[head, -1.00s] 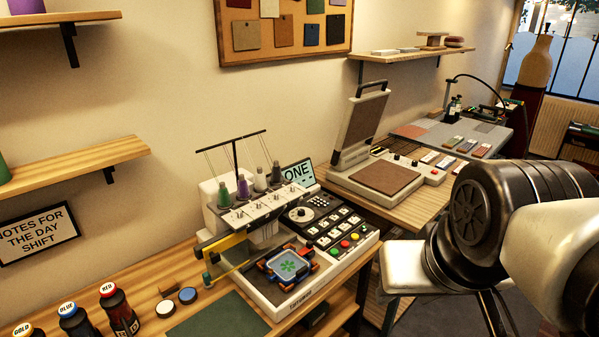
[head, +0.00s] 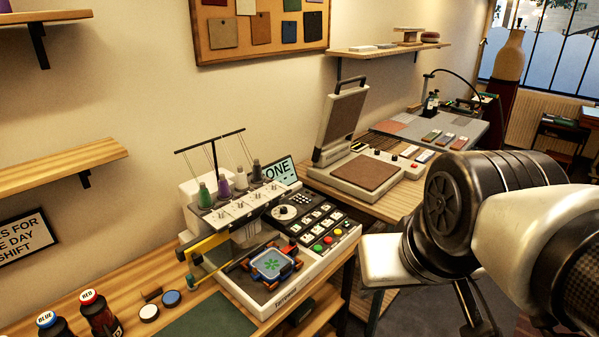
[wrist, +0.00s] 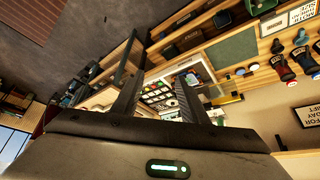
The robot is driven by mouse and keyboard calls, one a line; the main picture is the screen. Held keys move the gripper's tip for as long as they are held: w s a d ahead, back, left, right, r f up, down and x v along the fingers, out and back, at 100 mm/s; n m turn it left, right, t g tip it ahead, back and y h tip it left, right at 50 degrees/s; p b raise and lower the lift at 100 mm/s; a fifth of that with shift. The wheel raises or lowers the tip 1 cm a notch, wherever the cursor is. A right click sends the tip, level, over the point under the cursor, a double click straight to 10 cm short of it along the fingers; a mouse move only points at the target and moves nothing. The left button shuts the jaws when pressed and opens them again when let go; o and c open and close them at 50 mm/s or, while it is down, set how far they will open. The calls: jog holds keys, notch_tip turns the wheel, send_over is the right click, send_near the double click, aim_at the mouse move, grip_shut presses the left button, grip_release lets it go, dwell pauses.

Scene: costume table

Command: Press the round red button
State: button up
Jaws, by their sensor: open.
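The embroidery machine (head: 290,293) stands on the wooden table in the head view. The round red button (head: 328,240) is on its dark control panel, in a short row between a green button (head: 317,247) and a yellow button (head: 338,232). In the wrist view my gripper (wrist: 156,62) is open and empty, its two fingers spread. The machine's panel (wrist: 158,95) shows beyond and between the fingers, some way off and partly covered by them. I cannot make out the red button there. In the head view my arm is at the right and the fingers are hidden.
Thread spools (head: 224,186) and a thread stand rise behind the panel. A heat press (head: 365,172) with a raised lid stands on the bench beyond. Bottles (head: 100,313), small round pots and a green mat (head: 207,318) are at the front left. A pale stool (head: 388,258) stands near my arm.

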grip_shut()
dwell(1.6)
